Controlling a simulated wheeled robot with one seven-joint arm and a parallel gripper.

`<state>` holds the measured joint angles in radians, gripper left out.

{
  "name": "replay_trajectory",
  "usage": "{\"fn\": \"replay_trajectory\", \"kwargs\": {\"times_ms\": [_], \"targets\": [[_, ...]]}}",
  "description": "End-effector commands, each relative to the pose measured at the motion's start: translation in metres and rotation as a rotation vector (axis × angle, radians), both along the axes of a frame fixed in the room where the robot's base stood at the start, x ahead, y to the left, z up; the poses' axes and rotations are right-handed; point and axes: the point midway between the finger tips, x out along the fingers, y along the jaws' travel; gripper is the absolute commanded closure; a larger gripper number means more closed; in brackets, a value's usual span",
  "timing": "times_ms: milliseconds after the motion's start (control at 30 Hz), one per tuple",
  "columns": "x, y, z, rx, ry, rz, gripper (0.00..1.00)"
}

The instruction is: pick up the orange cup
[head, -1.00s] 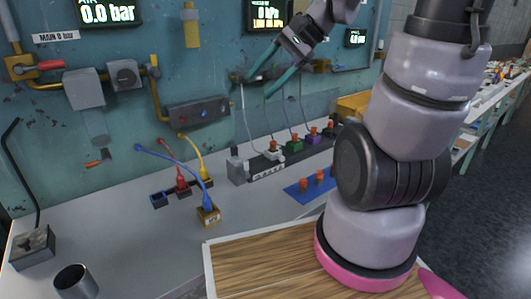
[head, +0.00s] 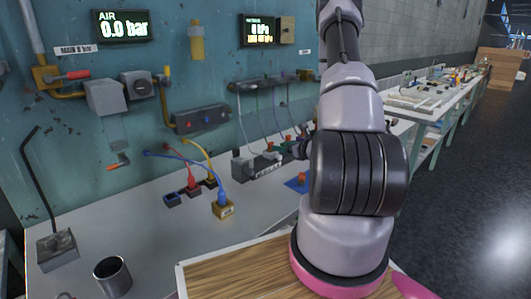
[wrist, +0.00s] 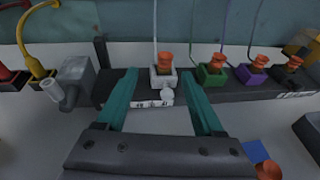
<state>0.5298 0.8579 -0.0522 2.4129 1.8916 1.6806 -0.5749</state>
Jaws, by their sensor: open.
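Several small orange cup-shaped pieces are in view, and I cannot tell which one is the orange cup. In the wrist view one orange piece (wrist: 165,62) sits on a white block (wrist: 163,80), and others sit on green, purple and black blocks to its right. Another orange piece (wrist: 268,170) shows at the lower right, by a blue mat (wrist: 256,150); one on the mat also shows in the head view (head: 301,176). My gripper (wrist: 158,80) is open and empty, its teal fingers either side of the white block in the picture. In the head view my arm partly hides it.
A row of blocks with thin cables lies along the wall. A grey block with a spout (wrist: 72,80) is left of my fingers. The front bench is mostly clear.

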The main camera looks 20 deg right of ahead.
Motion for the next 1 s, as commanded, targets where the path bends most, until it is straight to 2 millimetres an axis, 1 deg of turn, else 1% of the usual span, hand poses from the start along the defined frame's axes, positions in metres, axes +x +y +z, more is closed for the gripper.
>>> {"fn": "replay_trajectory", "kwargs": {"times_ms": [33, 133, 333, 433, 567, 767, 833, 900, 1000], "targets": [[-0.001, -0.006, -0.007, 0.003, 0.008, -0.024, 0.31], [0.005, -0.008, -0.013, 0.003, 0.01, -0.04, 0.31], [0.036, -0.003, -0.022, 0.003, 0.011, -0.038, 0.31], [0.046, -0.001, -0.025, 0.002, 0.01, -0.038, 0.31], [0.054, 0.0, -0.026, 0.005, 0.01, -0.037, 0.31], [0.083, 0.003, -0.028, 0.004, 0.009, -0.037, 0.31], [0.092, 0.005, -0.031, 0.004, 0.01, -0.036, 0.31], [0.098, 0.006, -0.033, 0.004, 0.011, -0.037, 0.31], [0.102, 0.006, -0.034, 0.005, 0.011, -0.037, 0.31]]}}
